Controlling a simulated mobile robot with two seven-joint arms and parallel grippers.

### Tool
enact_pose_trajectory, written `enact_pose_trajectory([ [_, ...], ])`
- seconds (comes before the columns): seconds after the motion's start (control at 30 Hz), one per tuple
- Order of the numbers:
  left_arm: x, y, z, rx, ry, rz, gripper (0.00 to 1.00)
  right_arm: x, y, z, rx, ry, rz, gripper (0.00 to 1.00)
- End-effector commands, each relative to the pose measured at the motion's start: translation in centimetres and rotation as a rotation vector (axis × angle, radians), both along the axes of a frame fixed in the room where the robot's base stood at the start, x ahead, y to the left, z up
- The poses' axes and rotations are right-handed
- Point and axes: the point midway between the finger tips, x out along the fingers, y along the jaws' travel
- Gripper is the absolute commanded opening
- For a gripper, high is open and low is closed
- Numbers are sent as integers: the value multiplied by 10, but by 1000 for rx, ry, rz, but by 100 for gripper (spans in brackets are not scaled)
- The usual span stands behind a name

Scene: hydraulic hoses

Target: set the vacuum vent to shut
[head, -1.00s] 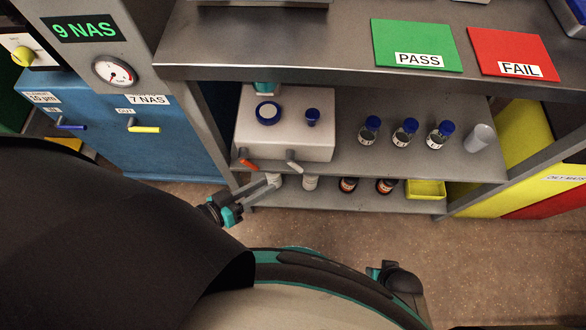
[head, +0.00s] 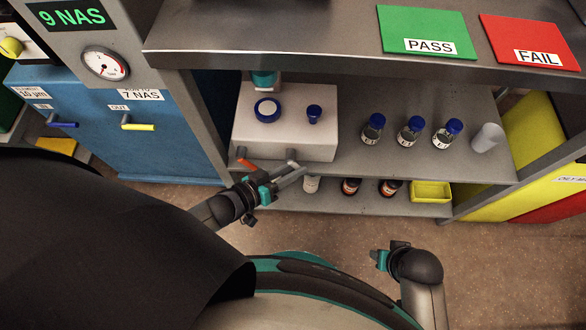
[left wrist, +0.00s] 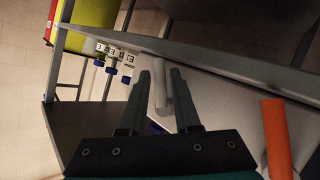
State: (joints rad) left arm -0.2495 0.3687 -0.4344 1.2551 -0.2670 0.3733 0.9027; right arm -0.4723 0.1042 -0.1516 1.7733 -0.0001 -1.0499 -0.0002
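A white box (head: 288,135) on the middle shelf has two levers on its front: an orange one (head: 246,164) at left and a pale grey one (head: 292,158) at right. I see no readable label that tells which is the vacuum vent. My left gripper (head: 298,176) is just below the grey lever. In the left wrist view its fingers (left wrist: 160,76) are apart, with the grey lever (left wrist: 162,98) showing in the gap; contact cannot be told. The orange lever (left wrist: 275,138) is to the right there. My right gripper (head: 378,260) is low, far from the box, its fingers unclear.
The bench top (head: 330,35) overhangs the shelf. Blue-capped bottles (head: 410,130) and a pale cup (head: 488,138) stand right of the box. Brown bottles (head: 388,187) and a yellow tray (head: 431,191) are on the lower shelf. A blue cabinet (head: 160,160) stands left.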

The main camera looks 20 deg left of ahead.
Motion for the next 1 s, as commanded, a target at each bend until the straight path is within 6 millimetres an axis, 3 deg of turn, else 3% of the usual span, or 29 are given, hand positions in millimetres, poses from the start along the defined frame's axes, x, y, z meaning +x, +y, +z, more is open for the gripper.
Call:
enact_pose_trajectory([
  [0.37,3,-2,-1,0,0,0,31,2,0,3,0,-5,0,50],
  [0.63,3,-2,-1,0,0,-1,1,2,0,3,1,-5,0,50],
  [1.0,3,-2,-1,0,0,-1,0,2,0,3,1,-5,0,50],
])
